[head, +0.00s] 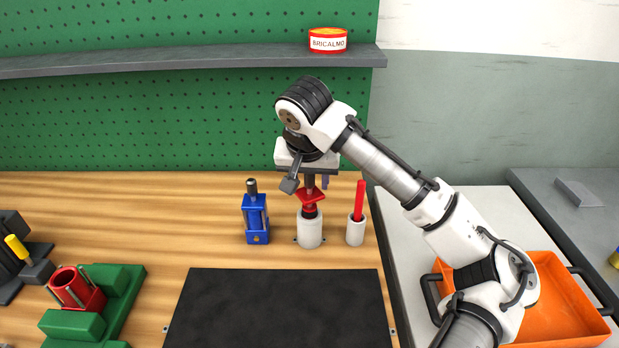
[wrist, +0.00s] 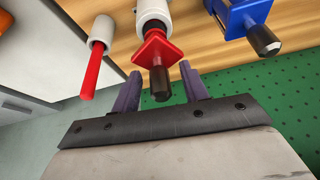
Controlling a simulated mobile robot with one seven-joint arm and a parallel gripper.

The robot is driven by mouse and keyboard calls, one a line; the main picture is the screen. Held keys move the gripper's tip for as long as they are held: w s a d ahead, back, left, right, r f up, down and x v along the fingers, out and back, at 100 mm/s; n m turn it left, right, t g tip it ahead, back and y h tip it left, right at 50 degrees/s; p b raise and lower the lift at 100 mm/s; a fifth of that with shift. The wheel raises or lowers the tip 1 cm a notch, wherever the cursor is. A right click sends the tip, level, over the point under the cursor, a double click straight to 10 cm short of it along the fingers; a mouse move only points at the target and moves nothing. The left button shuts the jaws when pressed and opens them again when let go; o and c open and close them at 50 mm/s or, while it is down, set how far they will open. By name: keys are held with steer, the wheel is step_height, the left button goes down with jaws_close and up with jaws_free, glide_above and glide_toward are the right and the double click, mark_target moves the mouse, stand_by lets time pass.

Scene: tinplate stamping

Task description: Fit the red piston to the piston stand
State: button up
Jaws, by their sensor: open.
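A red piece with a square flange and a dark knob, which looks like the red piston (head: 311,198), stands upright at a white cylindrical stand (head: 309,230), with a dark part between flange and white body. I cannot tell how deeply it sits. My gripper (wrist: 160,72) is open, pointing down over it. In the wrist view its two purple fingers lie either side of the dark knob (wrist: 160,88), with gaps visible. The red flange (wrist: 158,48) is just beyond the fingertips. Contact is not visible.
A slim red rod (head: 359,199) stands in a white holder (head: 356,232) close on the right. A blue block with a dark knob (head: 256,220) stands on the left. A black mat (head: 280,308) lies clear in front. A shelf (head: 200,61) runs above; an orange bin (head: 560,300) is right.

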steer(key=b+v, duration=0.1)
steer(key=v, duration=1.2)
steer(key=shift+s+r, duration=0.2)
steer(key=shift+r, duration=0.2)
